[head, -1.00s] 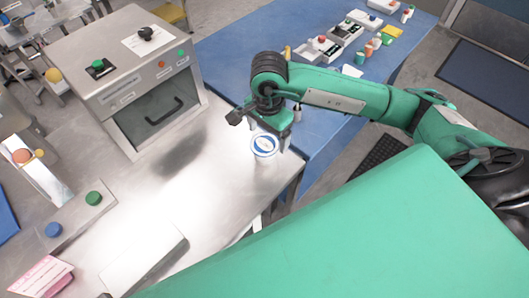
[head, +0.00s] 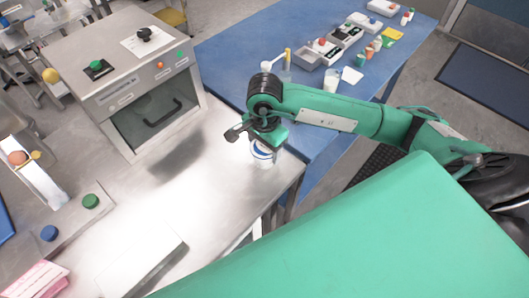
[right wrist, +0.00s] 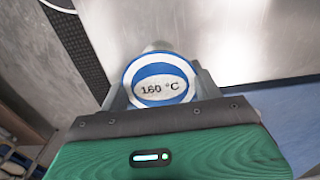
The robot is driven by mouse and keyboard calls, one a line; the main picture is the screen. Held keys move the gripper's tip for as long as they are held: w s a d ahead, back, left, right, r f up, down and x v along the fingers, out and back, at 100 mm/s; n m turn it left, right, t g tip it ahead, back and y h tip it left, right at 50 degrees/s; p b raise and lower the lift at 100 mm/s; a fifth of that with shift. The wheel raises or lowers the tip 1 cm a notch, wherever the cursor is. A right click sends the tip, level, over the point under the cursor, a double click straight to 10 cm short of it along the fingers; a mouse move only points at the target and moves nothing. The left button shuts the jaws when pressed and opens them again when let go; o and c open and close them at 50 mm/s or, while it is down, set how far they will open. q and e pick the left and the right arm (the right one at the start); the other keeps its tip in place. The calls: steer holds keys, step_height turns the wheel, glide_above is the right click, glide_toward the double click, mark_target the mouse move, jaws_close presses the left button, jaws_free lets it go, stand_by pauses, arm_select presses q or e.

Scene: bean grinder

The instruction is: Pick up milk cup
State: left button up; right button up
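The milk cup (head: 263,157) is white with a blue-and-white round lid. It is at the right end of the metal table, near its edge, partly hidden under my right gripper (head: 258,140). In the right wrist view the lid (right wrist: 160,82) reads "160 °C" and faces the camera. The fingers of my right gripper (right wrist: 162,90) stand on both sides of the lid, very close to it. I cannot tell whether they press on the cup or stand just clear. My left gripper is not in view.
A grey machine with a handled door (head: 145,100) stands at the back left of the metal table (head: 205,205). A blue table (head: 320,140) behind holds containers and bottles. A flat white block (head: 140,262) and green and blue buttons lie at the front left.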

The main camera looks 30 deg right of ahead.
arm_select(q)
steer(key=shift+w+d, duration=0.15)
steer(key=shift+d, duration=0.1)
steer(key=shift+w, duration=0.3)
